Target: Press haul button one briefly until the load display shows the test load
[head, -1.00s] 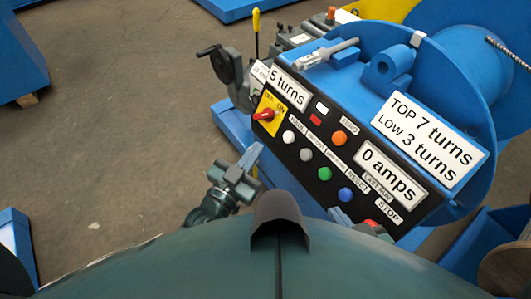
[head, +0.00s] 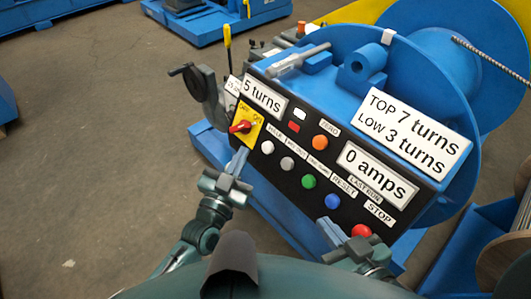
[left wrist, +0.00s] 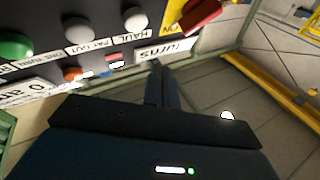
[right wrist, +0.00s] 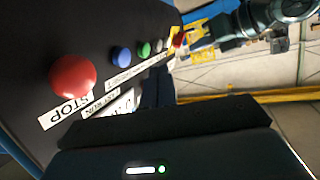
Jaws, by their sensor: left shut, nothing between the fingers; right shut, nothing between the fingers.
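The control panel (head: 290,210) is black. A white button (head: 267,147) at its left shows in the left wrist view (left wrist: 135,18) over a HAUL label. A second pale button (head: 287,163), labelled PAY OUT, is beside it. One display (head: 376,174) reads "0 amps"; another (head: 263,97) reads "5 turns". No display is marked as load. My left gripper (head: 239,160) is shut and empty, left of the haul button, apart from it in the left wrist view. My right gripper (head: 331,232) is shut and empty by the panel's lower edge, near the red STOP button (head: 361,231).
The panel also has a green button (head: 308,181), a blue button (head: 332,201), an orange button (head: 320,142) and a red-handled switch (head: 241,127). A blue drum (head: 460,70) stands behind it, with a sign (head: 404,130) reading "TOP 7 turns LOW 3 turns".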

